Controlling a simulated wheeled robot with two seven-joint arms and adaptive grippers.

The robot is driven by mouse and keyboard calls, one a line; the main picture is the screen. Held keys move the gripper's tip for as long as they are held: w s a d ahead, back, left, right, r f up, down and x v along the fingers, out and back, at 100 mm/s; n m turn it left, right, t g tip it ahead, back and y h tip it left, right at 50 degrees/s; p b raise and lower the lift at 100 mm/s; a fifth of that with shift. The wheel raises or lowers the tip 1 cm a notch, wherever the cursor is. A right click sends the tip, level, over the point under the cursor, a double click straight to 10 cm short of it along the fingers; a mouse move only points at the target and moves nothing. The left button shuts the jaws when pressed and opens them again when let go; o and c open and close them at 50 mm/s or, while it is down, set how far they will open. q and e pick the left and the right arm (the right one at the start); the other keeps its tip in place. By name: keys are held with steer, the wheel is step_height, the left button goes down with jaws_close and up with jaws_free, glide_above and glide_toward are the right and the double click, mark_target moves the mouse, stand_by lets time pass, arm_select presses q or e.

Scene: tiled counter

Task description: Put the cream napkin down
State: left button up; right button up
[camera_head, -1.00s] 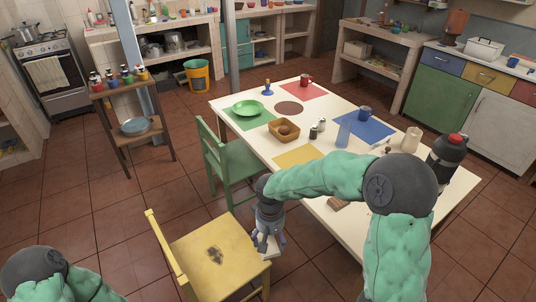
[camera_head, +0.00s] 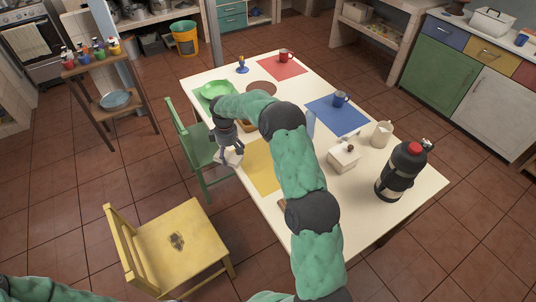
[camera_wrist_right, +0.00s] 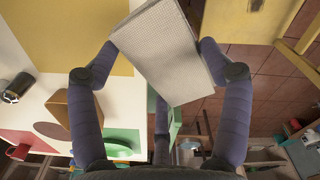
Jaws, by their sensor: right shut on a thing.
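My right gripper (camera_head: 228,146) is shut on the cream napkin (camera_wrist_right: 165,50), a folded textured rectangle held between the fingers in the right wrist view. In the head view the napkin (camera_head: 229,159) is at the table's left edge, beside the yellow mat (camera_head: 262,168). I cannot tell whether it touches the table. The white table (camera_head: 345,205) is in the middle of the head view. My left gripper is out of view; only part of my left arm shows at the bottom left.
A green chair (camera_head: 193,140) stands close by the gripper, and a yellow chair (camera_head: 178,240) stands nearer me. A brown basket (camera_wrist_right: 60,107) and a green plate (camera_head: 214,90) are on the table. A black flask (camera_head: 402,172) stands at the right. The table's front part is bare.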

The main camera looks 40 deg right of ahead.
steer(key=w+d+n+p, duration=0.1)
steer(key=w+d+p, duration=0.1)
steer(key=d, duration=0.3)
steer(key=b, duration=0.2)
glide_above(271, 169)
steer(key=shift+n, duration=0.4)
steer(key=f, duration=0.8)
steer(key=shift+w+a+f, duration=0.15)
steer(key=shift+w+f, duration=0.05)
steer(key=shift+f, duration=0.2)
steer(key=f, duration=0.3)
steer(key=shift+s+d+f, duration=0.1)
steer(key=shift+s+d, duration=0.1)
steer(key=shift+w+f, duration=0.1)
steer(key=shift+f, duration=0.15)
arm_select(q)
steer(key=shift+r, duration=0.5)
